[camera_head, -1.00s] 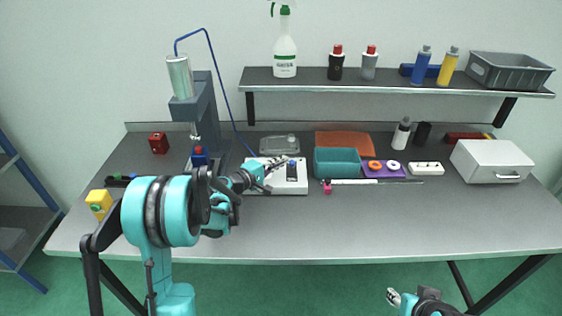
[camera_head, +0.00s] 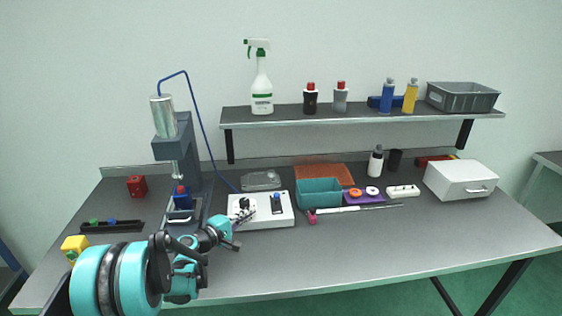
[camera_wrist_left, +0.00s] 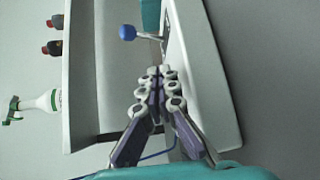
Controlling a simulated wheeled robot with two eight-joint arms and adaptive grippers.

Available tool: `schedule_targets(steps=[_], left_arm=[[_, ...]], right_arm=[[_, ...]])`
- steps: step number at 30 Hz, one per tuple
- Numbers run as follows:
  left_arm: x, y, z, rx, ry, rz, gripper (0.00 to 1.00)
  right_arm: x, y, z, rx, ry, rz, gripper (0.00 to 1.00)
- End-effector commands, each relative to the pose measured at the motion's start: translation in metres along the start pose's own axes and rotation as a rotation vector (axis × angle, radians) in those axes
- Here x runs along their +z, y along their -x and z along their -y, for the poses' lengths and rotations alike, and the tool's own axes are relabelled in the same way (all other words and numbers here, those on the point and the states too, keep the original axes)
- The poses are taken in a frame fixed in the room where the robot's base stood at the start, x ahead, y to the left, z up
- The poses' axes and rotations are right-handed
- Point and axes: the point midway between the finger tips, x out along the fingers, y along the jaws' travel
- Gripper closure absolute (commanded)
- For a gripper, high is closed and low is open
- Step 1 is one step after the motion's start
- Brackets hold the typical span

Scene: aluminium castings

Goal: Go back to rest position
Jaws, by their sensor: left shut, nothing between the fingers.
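My left gripper (camera_head: 244,212) reaches in from the lower left of the head view, over the left end of a white box (camera_head: 284,218) with a blue-knobbed lever. In the left wrist view the fingers (camera_wrist_left: 158,88) are together and hold nothing. The white box (camera_wrist_left: 205,75) and its blue knob (camera_wrist_left: 127,32) lie just beyond the fingers there. Whether the fingertips touch the box cannot be told. My right gripper is not in the head view now.
A blue-grey press (camera_head: 174,150) stands left of the gripper, with a black rail (camera_head: 112,227) and yellow block (camera_head: 74,245) nearby. A teal bin (camera_head: 319,193) is right of the white box. A shelf (camera_head: 360,113) spans the back. The table's front right is clear.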

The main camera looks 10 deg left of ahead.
Motion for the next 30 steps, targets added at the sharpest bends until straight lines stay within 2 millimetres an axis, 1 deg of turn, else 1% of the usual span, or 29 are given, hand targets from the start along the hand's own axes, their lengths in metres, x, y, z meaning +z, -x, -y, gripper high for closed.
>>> schedule_targets(steps=[2, 5, 8, 9, 11, 12, 14, 15, 17, 18, 20, 21, 23, 24, 27, 30], left_arm=[[0.008, 0.002, -0.003, -0.020, -0.022, 0.004, 1.00], [0.029, 0.008, -0.008, -0.078, -0.092, 0.015, 1.00], [0.063, 0.024, -0.013, -0.175, -0.210, 0.034, 1.00], [0.077, 0.033, -0.013, -0.220, -0.266, 0.042, 1.00], [0.097, 0.048, -0.012, -0.285, -0.349, 0.055, 1.00], [0.109, 0.059, -0.011, -0.327, -0.405, 0.063, 1.00], [0.127, 0.077, -0.007, -0.390, -0.489, 0.077, 1.00], [0.138, 0.090, -0.004, -0.432, -0.546, 0.086, 1.00], [0.153, 0.111, 0.002, -0.494, -0.630, 0.100, 1.00], [0.162, 0.125, 0.007, -0.535, -0.688, 0.110, 1.00], [0.173, 0.147, 0.015, -0.595, -0.773, 0.123, 1.00], [0.180, 0.163, 0.021, -0.634, -0.830, 0.132, 1.00], [0.189, 0.186, 0.030, -0.693, -0.917, 0.146, 1.00], [0.194, 0.202, 0.037, -0.731, -0.973, 0.155, 1.00], [0.200, 0.236, 0.052, -0.817, -1.102, 0.173, 1.00], [0.202, 0.263, 0.064, -0.884, -1.204, 0.186, 1.00]], right_arm=[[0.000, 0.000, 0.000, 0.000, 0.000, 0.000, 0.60], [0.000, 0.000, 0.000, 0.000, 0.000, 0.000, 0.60], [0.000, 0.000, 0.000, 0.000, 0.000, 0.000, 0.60], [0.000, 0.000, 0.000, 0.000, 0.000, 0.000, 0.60], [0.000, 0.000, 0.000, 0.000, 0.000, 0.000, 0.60], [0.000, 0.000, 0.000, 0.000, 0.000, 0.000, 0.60], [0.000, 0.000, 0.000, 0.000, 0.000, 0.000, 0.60], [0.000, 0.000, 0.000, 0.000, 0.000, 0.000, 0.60], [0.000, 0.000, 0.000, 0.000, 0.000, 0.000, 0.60], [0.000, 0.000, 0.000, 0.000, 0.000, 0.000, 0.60], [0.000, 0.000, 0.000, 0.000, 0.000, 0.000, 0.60], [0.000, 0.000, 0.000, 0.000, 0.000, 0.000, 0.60], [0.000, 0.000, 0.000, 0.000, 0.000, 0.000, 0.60], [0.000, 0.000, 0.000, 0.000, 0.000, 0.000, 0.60], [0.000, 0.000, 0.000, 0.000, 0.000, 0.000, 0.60], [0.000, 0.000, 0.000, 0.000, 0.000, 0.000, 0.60]])
